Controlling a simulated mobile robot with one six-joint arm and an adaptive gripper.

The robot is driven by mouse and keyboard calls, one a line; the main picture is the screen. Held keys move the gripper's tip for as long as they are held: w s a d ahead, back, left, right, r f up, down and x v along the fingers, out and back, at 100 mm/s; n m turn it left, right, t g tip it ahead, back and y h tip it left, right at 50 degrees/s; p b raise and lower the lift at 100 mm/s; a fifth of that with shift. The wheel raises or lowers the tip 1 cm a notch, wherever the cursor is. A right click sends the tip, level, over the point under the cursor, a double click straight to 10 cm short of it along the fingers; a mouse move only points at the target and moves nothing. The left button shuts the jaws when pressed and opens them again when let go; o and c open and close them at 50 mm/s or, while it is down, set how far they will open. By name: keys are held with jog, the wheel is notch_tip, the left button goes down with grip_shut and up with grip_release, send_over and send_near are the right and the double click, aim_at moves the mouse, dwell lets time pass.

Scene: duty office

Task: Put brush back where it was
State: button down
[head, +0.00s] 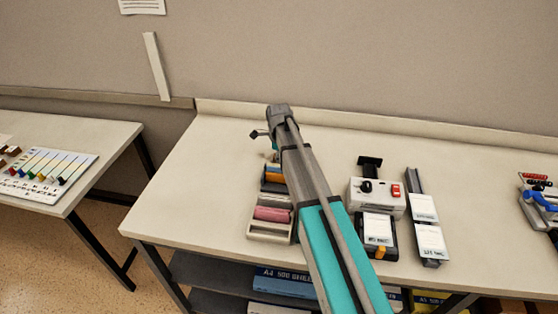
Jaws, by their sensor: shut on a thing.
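My arm reaches from the bottom across the main table to its back left part. My gripper (260,134) is largely hidden behind my own wrist and forearm; only a small dark part sticks out at the left. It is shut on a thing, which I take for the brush. A small tan and teal bit shows just below the wrist, too small to identify. I see no other brush clearly on the table.
Near my forearm stand a grey tray (262,235) with a pink roll, a dark holder with an orange item (273,179), a white switch box (366,204), a black device (378,240) and a long labelled case (428,239). The table's left part is clear. A side table (103,133) stands left.

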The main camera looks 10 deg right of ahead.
jog(key=shift+f, duration=0.15)
jog(key=shift+c, duration=2.1)
grip_release()
notch_tip(320, 180, up, 12)
jog(key=p, duration=1.2)
jog(key=shift+r, duration=0.2)
